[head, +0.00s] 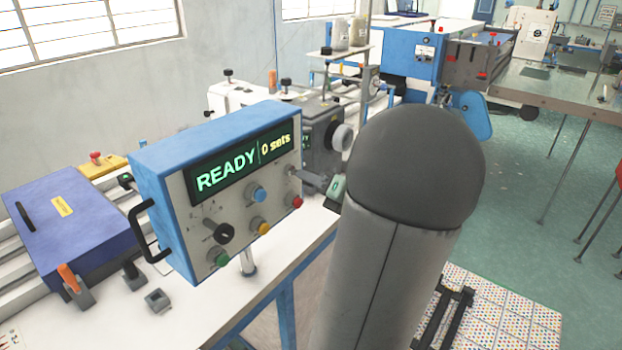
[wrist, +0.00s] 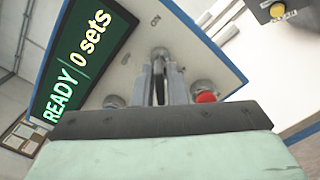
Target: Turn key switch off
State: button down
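The blue-edged control box (head: 140,180) has a grey front panel and a lit display (head: 243,163) reading "READY | 0 sets". The key switch (wrist: 160,52) is at the panel's upper right in the head view, mostly hidden there by my fingers. The fingertips also show small in the head view (head: 303,175). The key's exact angle is hard to tell.
On the panel are a red button (wrist: 205,95), a blue button (head: 258,194), a yellow button (head: 259,226), a green button (head: 217,256) and a black knob (head: 222,233). A white bench (head: 205,310) lies below the box.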

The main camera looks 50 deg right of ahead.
jog(key=shift+n, duration=0.3)
jog(key=n+b, duration=0.2)
jog(key=n, duration=0.1)
jog(key=n+b, duration=0.2)
jog(key=shift+f, duration=0.25)
jog(key=n+b, duration=0.5)
jog(key=b, duration=0.1)
jog(key=shift+f+n, duration=0.1)
jog(key=shift+n, duration=0.3)
jog(key=n+b, duration=0.4)
jog(key=b, duration=0.2)
jog(key=n+b, duration=0.2)
jog(key=b, duration=0.1)
jog(key=shift+r, duration=0.2)
jog(key=shift+r+n, duration=0.15)
jog(key=shift+n, duration=0.25)
jog(key=c, duration=1.6)
grip_release()
jog(key=shift+o, duration=0.2)
